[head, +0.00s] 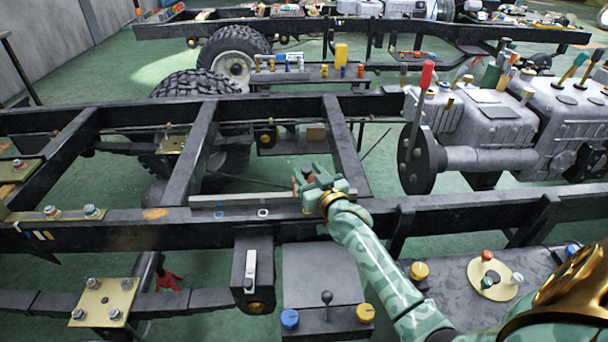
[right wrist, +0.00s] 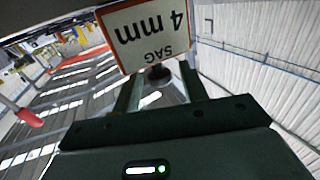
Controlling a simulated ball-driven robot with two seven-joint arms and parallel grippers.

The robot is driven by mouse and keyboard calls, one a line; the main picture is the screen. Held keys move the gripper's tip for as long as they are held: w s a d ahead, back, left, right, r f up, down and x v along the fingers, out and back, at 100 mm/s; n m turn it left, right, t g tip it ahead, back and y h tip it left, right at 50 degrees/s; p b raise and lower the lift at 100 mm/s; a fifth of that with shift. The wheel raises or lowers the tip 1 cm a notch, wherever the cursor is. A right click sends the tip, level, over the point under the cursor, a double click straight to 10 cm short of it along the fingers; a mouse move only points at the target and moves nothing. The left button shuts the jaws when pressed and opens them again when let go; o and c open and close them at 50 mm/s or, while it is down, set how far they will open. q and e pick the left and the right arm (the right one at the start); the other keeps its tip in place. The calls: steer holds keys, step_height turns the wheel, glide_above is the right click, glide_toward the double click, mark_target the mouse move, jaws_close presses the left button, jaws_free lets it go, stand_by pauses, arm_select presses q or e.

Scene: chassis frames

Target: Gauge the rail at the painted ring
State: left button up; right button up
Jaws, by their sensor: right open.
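The near chassis rail (head: 440,212) is a long black beam across the head view. A small white painted ring (head: 262,213) lies on its top face, left of my right gripper. A second pale ring (head: 219,214) shows further left. A light grey straight bar (head: 240,200) lies along the rail's far edge behind the rings. My left gripper is not in view.
A brown painted oval (head: 155,213) marks the rail at the left. A cross member (head: 345,150) runs back from the rail near my gripper. A grey engine block (head: 490,115) stands at the right. A panel with blue and yellow knobs (head: 325,275) lies in front.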

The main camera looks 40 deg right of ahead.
steer(key=shift+w+d, duration=0.1)
steer(key=shift+w, duration=0.6)
steer(key=shift+r, duration=0.1)
jaws_close()
steer(key=w+a, duration=0.2)
steer(key=a, duration=0.1)
steer(key=w+a, duration=0.2)
steer(key=a, duration=0.2)
steer(key=w+a, duration=0.2)
steer(key=a, duration=0.1)
steer(key=shift+w+a+p, duration=0.1)
steer(key=shift+a+p, duration=0.05)
steer(key=shift+p, duration=0.25)
jaws_free()
